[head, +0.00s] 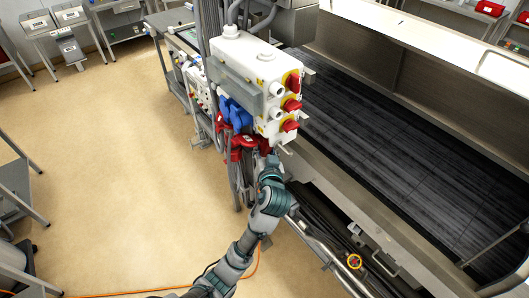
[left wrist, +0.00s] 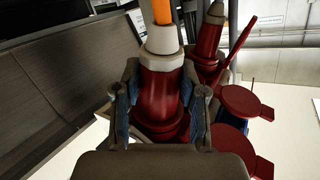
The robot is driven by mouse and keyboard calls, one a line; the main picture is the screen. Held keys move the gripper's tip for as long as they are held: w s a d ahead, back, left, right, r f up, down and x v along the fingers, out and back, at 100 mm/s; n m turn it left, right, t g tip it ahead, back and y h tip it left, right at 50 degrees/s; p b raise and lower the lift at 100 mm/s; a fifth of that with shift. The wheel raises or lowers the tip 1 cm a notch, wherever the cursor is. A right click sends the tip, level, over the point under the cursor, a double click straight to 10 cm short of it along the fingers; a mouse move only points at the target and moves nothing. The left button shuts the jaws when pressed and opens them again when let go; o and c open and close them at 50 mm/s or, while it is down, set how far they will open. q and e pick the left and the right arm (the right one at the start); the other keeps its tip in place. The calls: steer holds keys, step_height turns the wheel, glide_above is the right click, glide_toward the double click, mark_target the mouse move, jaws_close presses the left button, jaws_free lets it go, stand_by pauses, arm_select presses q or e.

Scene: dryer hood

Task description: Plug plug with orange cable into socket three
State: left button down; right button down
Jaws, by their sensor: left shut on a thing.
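My left gripper (head: 268,163) reaches up to the underside of the white socket box (head: 240,65). In the left wrist view its two fingers (left wrist: 160,118) are shut on a red plug (left wrist: 158,92) with a pale collar. The orange cable (left wrist: 163,12) leaves the plug's top end in that view. The plug's other end is hidden behind my gripper, so I cannot tell whether it sits in a socket. Red sockets and plugs (head: 242,143) hang below the box, left of my gripper; socket three cannot be told apart. My right gripper is not in view.
A second red plug (left wrist: 209,45) and red round covers (left wrist: 240,101) are close beside the held plug. Blue connectors (head: 234,112) and grey cables crowd the box's left side. A conveyor (head: 400,130) stands right. Orange cable (head: 252,268) trails across open floor.

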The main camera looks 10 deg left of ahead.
arm_select(q)
steer(key=c, duration=0.6)
jaws_free()
steer(key=shift+r, duration=0.15)
steer(key=shift+o, duration=0.2)
steer(key=shift+d, duration=0.1)
steer(key=v, duration=1.2)
